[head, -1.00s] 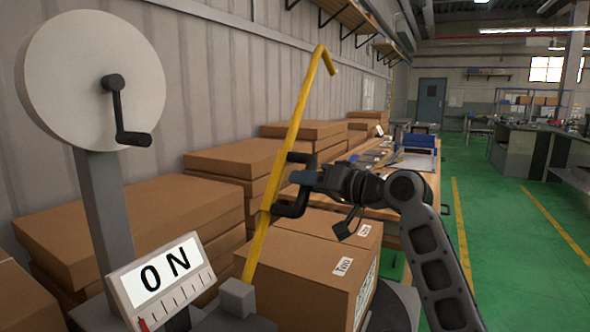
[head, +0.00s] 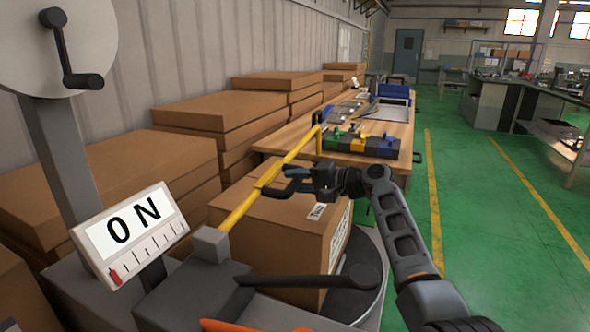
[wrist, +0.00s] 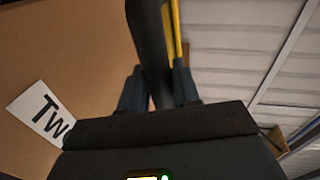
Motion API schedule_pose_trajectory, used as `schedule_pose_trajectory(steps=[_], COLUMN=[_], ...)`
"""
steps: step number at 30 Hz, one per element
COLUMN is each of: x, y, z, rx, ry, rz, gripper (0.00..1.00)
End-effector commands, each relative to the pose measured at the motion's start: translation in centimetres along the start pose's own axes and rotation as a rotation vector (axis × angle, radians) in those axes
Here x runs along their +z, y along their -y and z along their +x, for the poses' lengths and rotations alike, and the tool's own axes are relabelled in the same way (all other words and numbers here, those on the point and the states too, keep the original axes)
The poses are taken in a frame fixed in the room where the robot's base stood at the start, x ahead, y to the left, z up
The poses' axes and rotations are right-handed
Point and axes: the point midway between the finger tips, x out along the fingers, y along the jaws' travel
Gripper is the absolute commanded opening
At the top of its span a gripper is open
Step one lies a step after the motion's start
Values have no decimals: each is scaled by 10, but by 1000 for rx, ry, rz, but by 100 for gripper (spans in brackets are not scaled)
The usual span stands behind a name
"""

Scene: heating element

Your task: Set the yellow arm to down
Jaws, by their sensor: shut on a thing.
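The yellow arm (head: 242,210) rises to the right at a slant from a grey block (head: 210,245). Its far end bends downward. A black handle (head: 274,191) is on its side. My gripper (head: 297,178) is shut on this handle, to the right of the yellow bar. In the wrist view, the dark handle (wrist: 148,40) runs between my fingers (wrist: 158,90), with a strip of the yellow arm (wrist: 177,30) beyond it. The fingertips are partly hidden there.
A cardboard box (head: 270,240) is close under the arm and gripper. A tilted "ON" panel (head: 130,235) and a grey disc with a black crank (head: 75,50) are at left. A workbench (head: 395,150) stands behind. Green floor at right is open.

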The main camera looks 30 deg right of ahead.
Motion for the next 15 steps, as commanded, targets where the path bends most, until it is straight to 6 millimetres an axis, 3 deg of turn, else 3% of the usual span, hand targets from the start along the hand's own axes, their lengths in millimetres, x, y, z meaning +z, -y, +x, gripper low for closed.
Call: schedule_pose_trajectory(steps=[6, 15], x=[0, 1], y=[-19, -24], z=[3, 4], rx=[4, 5], ry=[12, 17], rz=[70, 95], gripper=[0, 0])
